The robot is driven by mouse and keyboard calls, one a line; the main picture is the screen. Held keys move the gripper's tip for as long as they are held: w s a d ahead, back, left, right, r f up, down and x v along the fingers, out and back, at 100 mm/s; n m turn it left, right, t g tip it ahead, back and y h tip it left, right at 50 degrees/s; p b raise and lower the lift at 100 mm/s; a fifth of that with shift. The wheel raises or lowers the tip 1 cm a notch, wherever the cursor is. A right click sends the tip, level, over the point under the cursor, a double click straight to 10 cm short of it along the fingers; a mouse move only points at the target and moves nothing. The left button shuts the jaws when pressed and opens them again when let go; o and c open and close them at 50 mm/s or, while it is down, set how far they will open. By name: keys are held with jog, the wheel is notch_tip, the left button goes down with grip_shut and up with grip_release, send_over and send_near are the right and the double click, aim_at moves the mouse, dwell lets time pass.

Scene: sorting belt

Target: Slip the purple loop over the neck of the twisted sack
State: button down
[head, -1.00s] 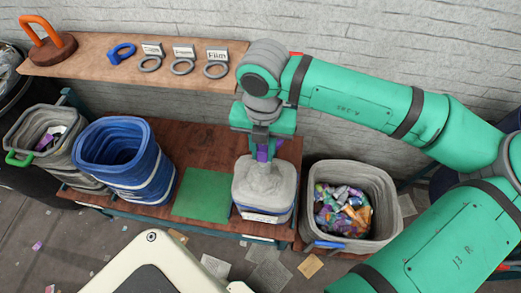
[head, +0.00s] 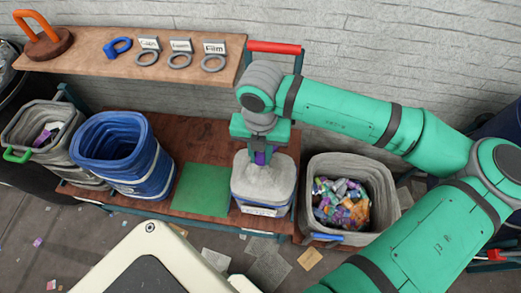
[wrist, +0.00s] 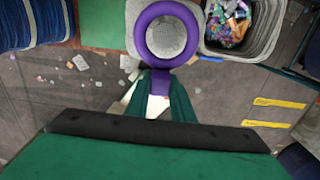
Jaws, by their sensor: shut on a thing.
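The purple loop (wrist: 141,35) is a thick ring on a short tab, seen near the top of the wrist view. My gripper (wrist: 158,98) is shut on its tab. Grey, rough sack cloth fills the ring's opening in that view. In the head view my gripper (head: 261,158) points down at the top of the grey twisted sack (head: 265,182), which stands upright in a blue-and-grey tub with a white label. Only a little purple shows between the fingers there. The ring lines up with the neck from above; my gripper hides how far down it sits.
A grey bin (head: 393,190) of colourful scraps stands right of the sack. A green mat (head: 201,190) and a blue bin (head: 165,185) are to its left. Behind, a shelf (head: 90,68) holds grey rings with labels, a blue ring and an orange-handled thing.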

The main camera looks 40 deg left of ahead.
jog(key=shift+f, duration=6.5)
jog(key=c, duration=1.5)
grip_release()
jog(key=shift+o, duration=0.2)
notch_tip(320, 180, up, 11)
jog(key=shift+f, duration=0.15)
